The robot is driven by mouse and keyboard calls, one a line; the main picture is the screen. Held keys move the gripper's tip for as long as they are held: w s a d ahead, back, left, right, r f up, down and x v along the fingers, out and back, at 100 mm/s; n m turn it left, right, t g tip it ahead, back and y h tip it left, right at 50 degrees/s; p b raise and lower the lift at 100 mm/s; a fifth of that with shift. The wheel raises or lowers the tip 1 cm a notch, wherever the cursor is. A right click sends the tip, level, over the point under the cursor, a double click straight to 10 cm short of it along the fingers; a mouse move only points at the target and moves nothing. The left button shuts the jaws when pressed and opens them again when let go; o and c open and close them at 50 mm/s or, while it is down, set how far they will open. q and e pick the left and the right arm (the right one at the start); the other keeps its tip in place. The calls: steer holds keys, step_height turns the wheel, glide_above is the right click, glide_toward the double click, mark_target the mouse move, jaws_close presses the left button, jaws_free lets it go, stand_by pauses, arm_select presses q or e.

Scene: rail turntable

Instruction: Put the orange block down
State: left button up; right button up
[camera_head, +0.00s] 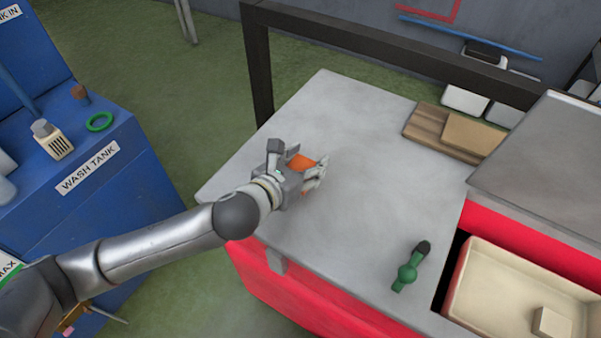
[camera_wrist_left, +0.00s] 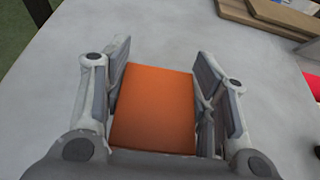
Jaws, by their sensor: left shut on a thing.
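The orange block (camera_head: 301,162) is between the fingers of my left gripper (camera_head: 306,173) over the grey tabletop (camera_head: 340,120). In the left wrist view the orange block (camera_wrist_left: 153,110) fills most of the space between the two finger pads of the left gripper (camera_wrist_left: 155,95), which is shut on it. The block's top face shows plainly. I cannot tell whether its underside touches the tabletop. My right gripper is in neither view.
A green bottle-like object (camera_head: 409,270) lies near the table's front edge. Wooden boards (camera_head: 432,127) lie at the back right. A cream bin (camera_head: 500,285) with a small block is at right. A blue wash tank (camera_head: 75,190) stands left. Tabletop around the gripper is clear.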

arm_select(q)
steer(key=f, duration=0.2)
steer(key=a+f, duration=0.1)
steer(key=f, duration=0.1)
steer(key=shift+w+b, duration=0.35)
steer(key=shift+f, duration=0.2)
steer(key=shift+f, duration=0.1)
steer(key=o, duration=1.1)
steer(key=shift+c, duration=0.2)
steer(key=v, duration=1.2)
